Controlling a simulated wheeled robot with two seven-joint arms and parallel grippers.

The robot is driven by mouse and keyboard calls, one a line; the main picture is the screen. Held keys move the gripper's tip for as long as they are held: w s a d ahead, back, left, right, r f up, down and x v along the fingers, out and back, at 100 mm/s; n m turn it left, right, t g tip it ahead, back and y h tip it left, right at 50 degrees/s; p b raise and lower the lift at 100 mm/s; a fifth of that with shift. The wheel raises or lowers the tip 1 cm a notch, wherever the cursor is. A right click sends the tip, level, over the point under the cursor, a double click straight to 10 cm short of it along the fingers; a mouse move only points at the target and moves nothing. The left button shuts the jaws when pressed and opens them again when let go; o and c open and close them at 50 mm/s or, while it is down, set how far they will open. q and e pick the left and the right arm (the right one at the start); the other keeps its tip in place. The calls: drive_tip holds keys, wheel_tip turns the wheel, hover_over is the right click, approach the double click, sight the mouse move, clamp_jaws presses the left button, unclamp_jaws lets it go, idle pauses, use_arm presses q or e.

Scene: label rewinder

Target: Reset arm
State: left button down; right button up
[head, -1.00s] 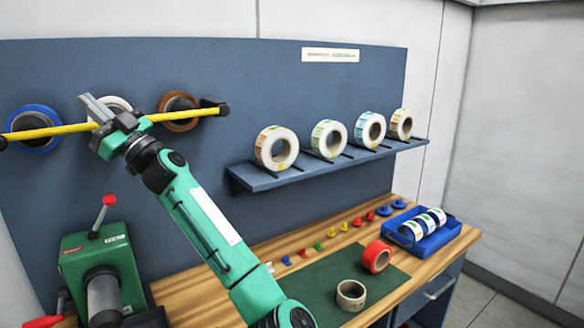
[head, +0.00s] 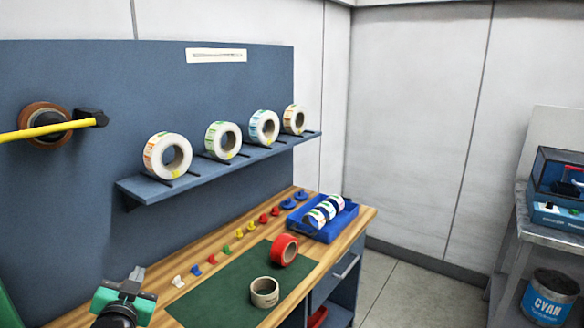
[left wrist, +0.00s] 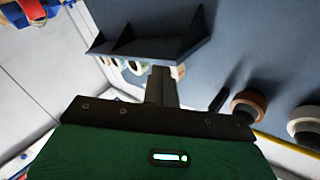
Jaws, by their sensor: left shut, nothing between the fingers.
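My left gripper (head: 136,276) is at the lower left of the head view, low in front of the blue back panel and by the left end of the green mat. Its fingers are shut with nothing between them. The left wrist view shows the closed fingers (left wrist: 162,86) pointing toward the panel, with the shelf's underside beyond. It touches nothing that I can see. My right gripper is not in view.
A shelf (head: 128,187) carries several label rolls. A yellow bar (head: 40,131) crosses a brown roll (head: 38,113) on the panel. The bench holds a green mat (head: 215,300) with a red roll (head: 284,250) and a pale roll (head: 264,291), several coloured pegs, and a blue tray (head: 345,222).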

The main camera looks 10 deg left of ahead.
use_arm(q)
drive_tip(key=s+d+f+g+h, duration=0.1)
drive_tip(key=s+d+f+g, duration=0.1)
drive_tip(key=f, duration=0.4)
drive_tip(key=s+d+f+g+h, duration=0.1)
drive_tip(key=s+d+f+g, duration=0.1)
drive_tip(key=s+d+f, duration=0.2)
drive_tip(key=s+d+f+g+h, duration=0.1)
drive_tip(key=s+d+f+g, duration=0.1)
drive_tip(key=s+f, duration=0.4)
drive_tip(key=shift+d+f+g+h, duration=0.3)
drive_tip(key=shift+d+f+g, duration=0.1)
drive_tip(key=shift+d+f, duration=0.4)
drive_tip(key=s+d+f+g+h, duration=0.1)
drive_tip(key=s+d+f+g, duration=0.25)
drive_tip(key=s, duration=0.55)
drive_tip(key=s+d+f+g, duration=0.3)
drive_tip(key=s+f, duration=0.2)
drive_tip(key=s, duration=0.4)
wheel_tip(320, 180, down, 32)
drive_tip(key=g, duration=0.2)
drive_tip(key=s+a+f, duration=0.3)
drive_tip(key=s+f, duration=1.6)
drive_tip(key=shift+s+a+g, duration=0.15)
drive_tip(key=shift+s+g, duration=0.2)
